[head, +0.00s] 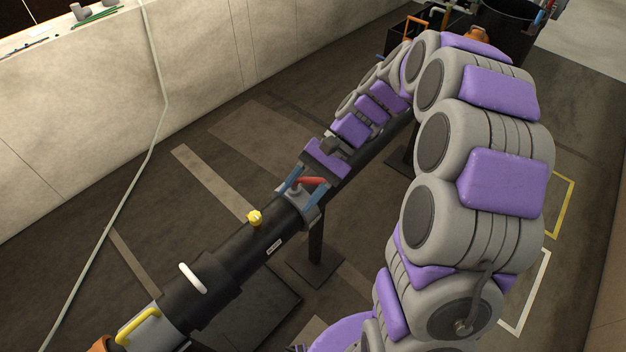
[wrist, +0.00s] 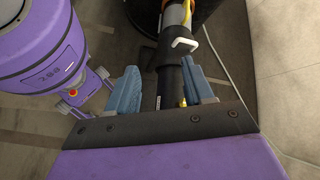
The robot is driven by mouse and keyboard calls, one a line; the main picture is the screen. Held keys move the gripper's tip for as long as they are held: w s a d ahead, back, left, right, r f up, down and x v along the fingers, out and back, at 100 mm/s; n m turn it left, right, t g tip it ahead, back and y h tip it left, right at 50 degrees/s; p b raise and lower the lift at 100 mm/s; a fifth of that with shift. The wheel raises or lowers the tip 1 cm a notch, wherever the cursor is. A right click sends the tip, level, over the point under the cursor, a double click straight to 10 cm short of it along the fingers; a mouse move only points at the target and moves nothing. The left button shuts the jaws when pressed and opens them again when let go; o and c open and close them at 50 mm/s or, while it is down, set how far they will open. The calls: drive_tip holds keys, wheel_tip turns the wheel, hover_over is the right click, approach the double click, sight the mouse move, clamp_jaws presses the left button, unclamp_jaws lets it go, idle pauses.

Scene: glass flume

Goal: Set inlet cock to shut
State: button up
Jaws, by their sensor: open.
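A red lever (head: 310,181) sits on a grey fitting (head: 312,213) on the dark pipe in the head view. It looks like the cock's handle, but I cannot read a name on it. My gripper (head: 294,194) is over this fitting, its blue fingers apart on either side of the lever. I cannot tell whether either finger touches it. In the wrist view my gripper (wrist: 162,75) is open, with the black pipe (wrist: 170,78) running between and beyond the fingers. The red lever does not show there.
Along the pipe are a yellow knob (head: 255,217), a white handle (head: 192,278) and a yellow handle (head: 138,325). The white handle also shows in the wrist view (wrist: 185,46). A pale hose (head: 122,205) runs down the wall and floor at left.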

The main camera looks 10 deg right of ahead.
drive_tip(key=w+d+f+m+t+y+p, duration=0.1)
drive_tip(key=w+d+f+m+y, duration=0.25)
drive_tip(key=w+d, duration=0.45)
drive_tip(key=m+t+y+p, duration=0.2)
drive_tip(key=m+t+y, duration=0.2)
drive_tip(key=m+t, duration=0.2)
approach(318, 181)
wheel_tip(318, 181, up, 6)
drive_tip(key=s, duration=0.1)
drive_tip(key=s+d+f+m+t, duration=0.1)
drive_tip(key=d+f+m+t, duration=0.2)
drive_tip(key=d+f, duration=0.4)
drive_tip(key=shift+m+y, duration=0.25)
drive_tip(key=x, duration=0.5)
drive_tip(key=f+b+x, duration=0.1)
drive_tip(key=x, duration=0.5)
drive_tip(key=b+x, duration=0.1)
drive_tip(key=x, duration=0.5)
drive_tip(key=shift+s+a+f, duration=0.1)
drive_tip(key=shift+s+f, duration=0.1)
drive_tip(key=shift+s, duration=0.15)
